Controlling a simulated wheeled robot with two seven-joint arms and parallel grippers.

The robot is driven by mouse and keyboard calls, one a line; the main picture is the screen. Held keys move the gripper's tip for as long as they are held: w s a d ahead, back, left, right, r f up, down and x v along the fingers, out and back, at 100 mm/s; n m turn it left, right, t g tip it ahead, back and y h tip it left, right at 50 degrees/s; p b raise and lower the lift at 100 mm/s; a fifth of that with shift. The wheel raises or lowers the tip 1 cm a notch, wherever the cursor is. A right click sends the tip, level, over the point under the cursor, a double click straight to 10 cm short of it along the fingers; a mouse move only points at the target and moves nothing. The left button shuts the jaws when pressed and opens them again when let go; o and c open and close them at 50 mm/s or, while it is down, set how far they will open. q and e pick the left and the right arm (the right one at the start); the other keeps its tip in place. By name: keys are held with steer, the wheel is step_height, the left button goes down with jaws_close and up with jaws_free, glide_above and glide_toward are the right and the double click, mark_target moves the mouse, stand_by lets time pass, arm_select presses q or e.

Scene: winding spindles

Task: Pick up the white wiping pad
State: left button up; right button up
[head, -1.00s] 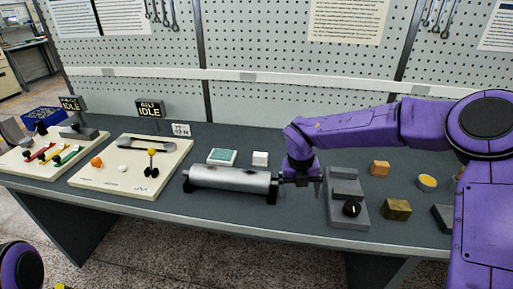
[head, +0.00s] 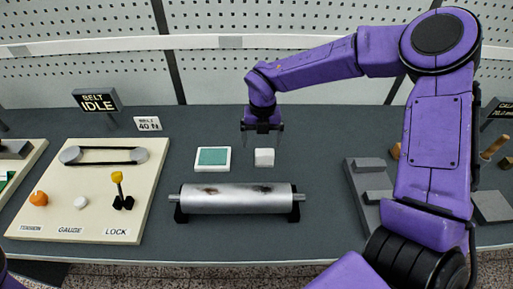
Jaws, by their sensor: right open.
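The white wiping pad (head: 264,158) is a small white block on the grey table, behind the right part of the metal roller. My right gripper (head: 262,138) is open and points down just behind and above the pad, with its fingers spread; I cannot tell whether a finger touches it. The jaws hold nothing that I can see. My left gripper is not in view; only a bit of purple shows at the lower left edge.
A white tray with a green top (head: 213,148) lies left of the pad. The silver roller (head: 236,198), with dark smudges, rests on black supports in front. A cream belt board (head: 60,205) stands left. A grey fixture (head: 368,180) is right, partly behind my arm.

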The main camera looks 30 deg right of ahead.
mark_target(265, 152)
steer(key=s+f, duration=0.1)
steer(key=s+f+p, duration=0.1)
steer(key=shift+s+d, duration=0.25)
steer(key=shift+s, duration=0.05)
steer(key=f, duration=0.1)
steer(key=w+f+p, duration=0.1)
steer(key=f, duration=0.1)
steer(key=w+f, duration=0.1)
steer(key=f, duration=0.1)
steer(key=shift+w+d+f, duration=0.2)
steer(key=shift+w, duration=0.05)
steer(key=shift+s+r, duration=0.15)
steer(key=shift+s, duration=0.1)
steer(key=shift+s+r, duration=0.15)
steer(key=shift+s, duration=0.1)
steer(key=shift+c, duration=1.2)
steer(key=c, duration=0.5)
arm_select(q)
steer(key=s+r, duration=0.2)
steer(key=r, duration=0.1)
arm_select(e)
steer(key=c, duration=0.3)
